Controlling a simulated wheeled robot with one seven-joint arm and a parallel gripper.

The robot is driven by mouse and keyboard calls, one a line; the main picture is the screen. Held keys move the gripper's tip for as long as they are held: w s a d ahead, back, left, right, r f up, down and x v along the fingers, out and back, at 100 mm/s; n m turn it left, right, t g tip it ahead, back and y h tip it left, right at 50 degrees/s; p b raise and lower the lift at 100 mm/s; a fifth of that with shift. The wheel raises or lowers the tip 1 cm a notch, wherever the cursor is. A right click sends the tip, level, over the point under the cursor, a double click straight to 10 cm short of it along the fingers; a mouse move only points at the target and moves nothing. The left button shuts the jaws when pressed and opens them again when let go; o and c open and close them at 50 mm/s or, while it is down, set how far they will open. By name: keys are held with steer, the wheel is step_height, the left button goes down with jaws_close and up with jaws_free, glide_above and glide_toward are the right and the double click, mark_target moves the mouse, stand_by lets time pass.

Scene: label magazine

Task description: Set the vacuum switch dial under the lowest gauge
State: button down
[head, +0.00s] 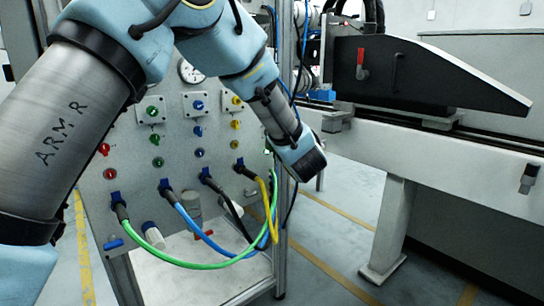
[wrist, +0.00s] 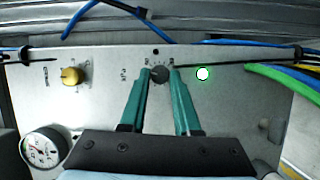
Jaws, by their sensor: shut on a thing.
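A small dark dial (wrist: 159,75) with a printed scale around it sits on a grey metal panel (wrist: 105,105) in the wrist view. My gripper (wrist: 160,72) has its two teal fingers closed on either side of this dial. A brass-coloured knob (wrist: 71,76) is to its left. A round white gauge (wrist: 43,150) is at the lower left, partly cut off by the gripper's body and hard to read. In the head view my fingers and the dial are hidden behind my wrist. Another gauge (head: 190,71) shows there, partly behind my arm.
A lit green lamp (wrist: 203,74) is just right of the dial. Blue (wrist: 225,42) and green (wrist: 285,83) cables run near the panel. In the head view, a valve panel (head: 128,175) with looped hoses stands left of my wrist, and a white machine (head: 430,150) stands right.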

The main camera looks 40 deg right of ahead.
steer(key=n+t+b, duration=0.1)
steer(key=n+b, duration=0.1)
steer(key=b, duration=0.3)
steer(key=n+t+b, duration=0.1)
steer(key=n+b, duration=0.2)
steer(key=b, duration=0.3)
steer(key=f+n+t+b, duration=0.1)
steer(key=n+b, duration=0.1)
steer(key=b, duration=0.3)
steer(key=shift+n+b, duration=0.4)
steer(key=shift+r, duration=0.1)
steer(key=c, duration=0.6)
jaws_free()
steer(key=shift+s, duration=0.1)
steer(key=p+v, duration=0.1)
steer(key=v, duration=0.9)
steer(key=shift+s, duration=0.3)
steer(key=shift+p, duration=0.3)
